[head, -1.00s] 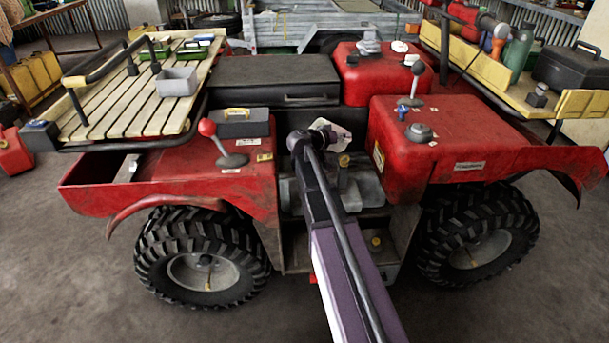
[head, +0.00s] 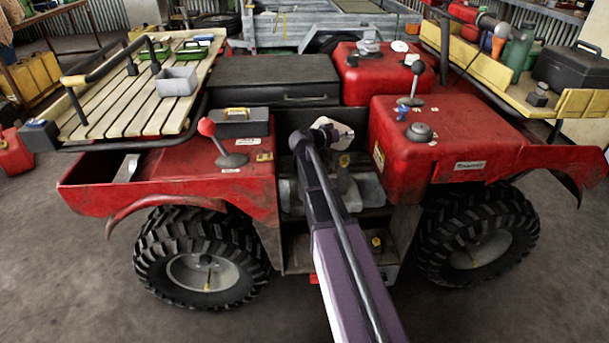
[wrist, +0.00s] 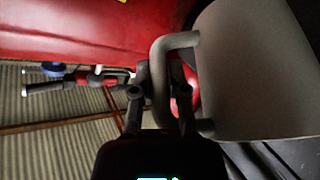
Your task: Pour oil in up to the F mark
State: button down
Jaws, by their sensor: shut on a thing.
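My gripper (wrist: 160,95) is shut on the handle of a pale grey-white jug (wrist: 255,75) in the wrist view. The jug's body fills the right side of that view; its mouth and contents are hidden. In the head view the jug (head: 341,134) shows behind the end of my arm, over the engine bay between the two red body halves of the quad. It looks tilted. The grey engine (head: 370,188) lies below it, partly hidden by my arm. I cannot make out an F mark or any oil.
The red tank (head: 410,140) with its levers stands close to the right of the jug. A red fender (head: 185,185) with a red-knobbed lever is on the left. A slatted rack (head: 110,110) and a black box (head: 272,80) lie behind.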

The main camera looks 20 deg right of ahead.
jog(key=shift+s+d, duration=0.1)
jog(key=shift+s+d+r, duration=0.1)
jog(key=shift+r, duration=0.05)
dwell(0.6)
jog(key=shift+a+r+h+b, duration=0.15)
jog(key=shift+r+h+b, duration=0.05)
jog(key=shift+r+h, duration=0.3)
jog(key=shift+a+r+h+b, duration=0.15)
jog(key=shift+r+h, duration=0.25)
jog(key=shift+r, duration=0.1)
dwell(1.1)
jog(key=shift+d+f+y, duration=0.45)
jog(key=shift+f+y, duration=0.25)
jog(key=shift+f, duration=0.15)
jog(key=shift+s+d+f+m+y+p, duration=0.1)
jog(key=shift+d+f+m+y+p, duration=0.4)
jog(key=shift+y+p, duration=0.3)
jog(key=shift+r+y+p, duration=0.15)
jog(key=shift+y+p, duration=0.15)
jog(key=shift+p, duration=0.5)
jog(key=shift+d+f, duration=0.1)
jog(key=shift+f, duration=0.25)
jog(key=shift+d+r+g+y+p, duration=0.15)
jog(key=shift+g+y+p, duration=0.15)
jog(key=shift+y+p, duration=0.4)
